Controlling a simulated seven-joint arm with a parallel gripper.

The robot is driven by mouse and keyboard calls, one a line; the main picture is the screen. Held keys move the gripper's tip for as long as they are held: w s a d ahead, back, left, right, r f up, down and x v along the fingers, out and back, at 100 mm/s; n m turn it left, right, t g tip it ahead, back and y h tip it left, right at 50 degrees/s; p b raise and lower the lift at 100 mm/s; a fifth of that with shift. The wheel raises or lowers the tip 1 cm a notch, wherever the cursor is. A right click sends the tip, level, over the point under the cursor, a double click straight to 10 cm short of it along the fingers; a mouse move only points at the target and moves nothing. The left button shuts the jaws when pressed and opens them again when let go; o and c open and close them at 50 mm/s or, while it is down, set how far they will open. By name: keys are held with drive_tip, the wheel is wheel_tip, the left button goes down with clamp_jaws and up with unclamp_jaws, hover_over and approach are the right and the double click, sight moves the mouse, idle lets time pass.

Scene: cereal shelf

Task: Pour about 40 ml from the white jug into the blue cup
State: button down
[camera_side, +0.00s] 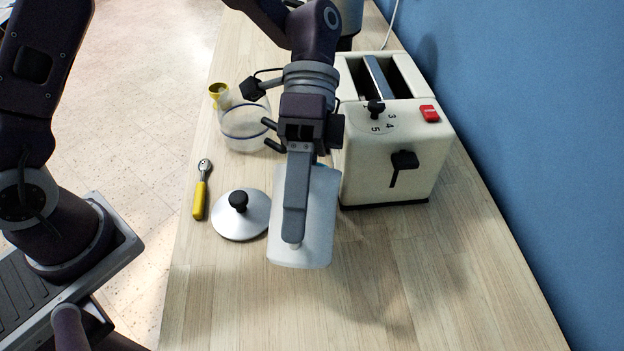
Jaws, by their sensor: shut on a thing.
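My gripper (294,238) is shut on the white jug (320,220), with one grey finger lying along the jug's near side. The jug is in front of the toaster, and a shadow falls on the counter to its right. I cannot tell its exact tilt or what is in it. No blue cup shows clearly; a small bluish patch shows just behind the jug by my wrist, too hidden to name.
A cream toaster (395,150) stands close right of the jug, by the blue wall. A silver lid (242,222) with black knob, a yellow-handled tool (200,198), a clear blue-rimmed bowl (240,138) and a yellow egg cup (218,91) are left. The front counter (440,290) is clear.

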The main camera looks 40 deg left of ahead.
drive_tip(key=shift+w+a+r+g+h, duration=0.15)
drive_tip(key=shift+w+g+h, duration=0.15)
drive_tip(key=shift+g, duration=0.1)
idle(2.4)
